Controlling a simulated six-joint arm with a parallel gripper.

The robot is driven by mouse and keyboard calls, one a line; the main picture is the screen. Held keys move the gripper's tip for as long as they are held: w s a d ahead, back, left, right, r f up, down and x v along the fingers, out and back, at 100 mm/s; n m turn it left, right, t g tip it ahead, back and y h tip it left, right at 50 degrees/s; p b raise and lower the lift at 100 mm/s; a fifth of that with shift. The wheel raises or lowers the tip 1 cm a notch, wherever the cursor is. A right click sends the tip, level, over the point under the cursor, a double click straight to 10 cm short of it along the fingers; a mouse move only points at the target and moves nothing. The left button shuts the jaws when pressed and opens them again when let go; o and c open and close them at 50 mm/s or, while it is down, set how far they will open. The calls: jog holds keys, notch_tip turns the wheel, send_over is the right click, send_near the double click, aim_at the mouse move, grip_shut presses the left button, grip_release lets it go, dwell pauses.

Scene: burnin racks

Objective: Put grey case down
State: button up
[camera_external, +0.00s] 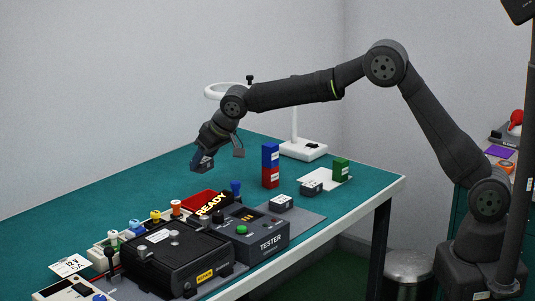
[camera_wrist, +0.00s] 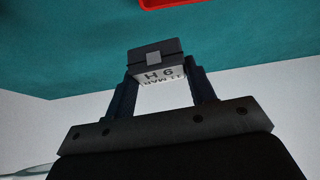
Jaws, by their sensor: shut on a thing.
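My gripper (camera_external: 204,158) is raised above the green table at its far left part, shut on a grey case. In the wrist view the grey case (camera_wrist: 153,55) sits between the two dark fingers of my gripper (camera_wrist: 160,80). A white label on it reads "H 6" and "11 MAR", upside down. The case is clear of the table surface. Two other small grey cases stand on the table: one (camera_external: 281,202) beside the tester, one (camera_external: 312,188) by a white sheet.
The tester (camera_external: 262,241) and black box (camera_external: 178,258) fill the table's front. A red READY tray (camera_external: 200,202) lies behind them. A blue block (camera_external: 270,154) stands on a red block (camera_external: 270,178). A green block (camera_external: 341,169) and lamp base (camera_external: 303,149) are farther right. The left table area is bare.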

jog(key=s+a+f+n, duration=0.1)
jog(key=s+a+f, duration=0.1)
jog(key=a, duration=0.2)
jog(key=s+a+f+n+g, duration=0.1)
jog(key=s+a+f, duration=0.1)
jog(key=a, duration=0.3)
jog(key=s+a+f+n+y, duration=0.1)
jog(key=s+a+f, duration=0.1)
jog(key=a, duration=0.3)
jog(key=shift+s+a+f+g, duration=0.1)
jog(key=shift+s+f+g, duration=0.05)
jog(key=shift+g, duration=0.15)
jog(key=shift+f, duration=2)
jog(key=shift+f, duration=0.1)
jog(key=o, duration=1.1)
